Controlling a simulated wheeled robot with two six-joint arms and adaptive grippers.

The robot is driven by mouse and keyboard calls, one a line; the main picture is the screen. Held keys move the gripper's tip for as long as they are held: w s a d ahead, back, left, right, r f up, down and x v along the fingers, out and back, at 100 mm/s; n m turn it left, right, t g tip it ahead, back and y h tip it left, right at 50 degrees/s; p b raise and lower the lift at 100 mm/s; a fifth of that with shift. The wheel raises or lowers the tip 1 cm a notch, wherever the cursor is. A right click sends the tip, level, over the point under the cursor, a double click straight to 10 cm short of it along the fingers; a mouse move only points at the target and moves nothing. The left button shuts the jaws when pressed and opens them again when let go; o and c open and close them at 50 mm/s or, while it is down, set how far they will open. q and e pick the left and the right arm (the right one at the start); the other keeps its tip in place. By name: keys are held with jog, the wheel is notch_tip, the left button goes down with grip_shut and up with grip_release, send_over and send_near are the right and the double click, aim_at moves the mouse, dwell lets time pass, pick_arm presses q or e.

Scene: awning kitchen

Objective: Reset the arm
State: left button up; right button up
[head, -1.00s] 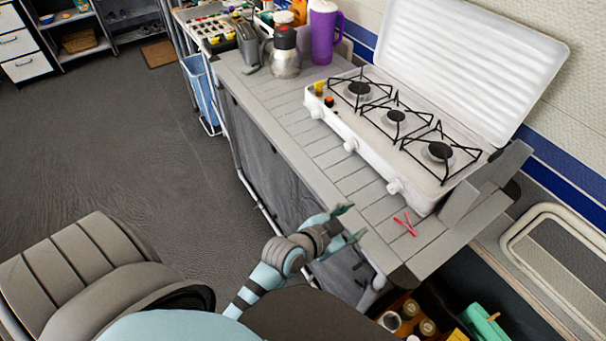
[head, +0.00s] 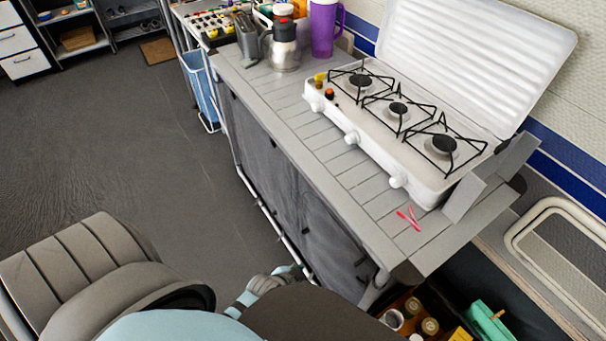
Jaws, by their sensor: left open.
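My left gripper (head: 292,272) is low in the head view, beside the lower front of the counter (head: 300,130). Only a small part of it shows above my dark body part, and most of its fingers are hidden. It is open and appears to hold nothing. It is apart from the counter top. My right gripper is not in view.
A kettle (head: 285,50) and purple jug (head: 324,28) stand at the far end. Open floor (head: 110,140) lies to the left.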

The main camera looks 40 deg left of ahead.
pick_arm(q)
jog(key=shift+s+f, duration=0.1)
dwell(0.5)
jog(key=s+a+f+g, duration=0.1)
jog(key=s+a+f, duration=0.1)
jog(key=s+f, duration=0.3)
jog(key=s+a+f+n+g+y, duration=0.1)
jog(key=s+f, duration=0.4)
jog(key=s, duration=0.7)
jog(key=s+a+f+n+g, duration=0.1)
jog(key=s+a+f+g, duration=0.2)
jog(key=s, duration=0.5)
notch_tip(320, 180, down, 2)
jog(key=shift+s+a+f+y, duration=0.2)
jog(key=shift+s+a+y, duration=0.1)
jog(key=shift+a+y, duration=0.15)
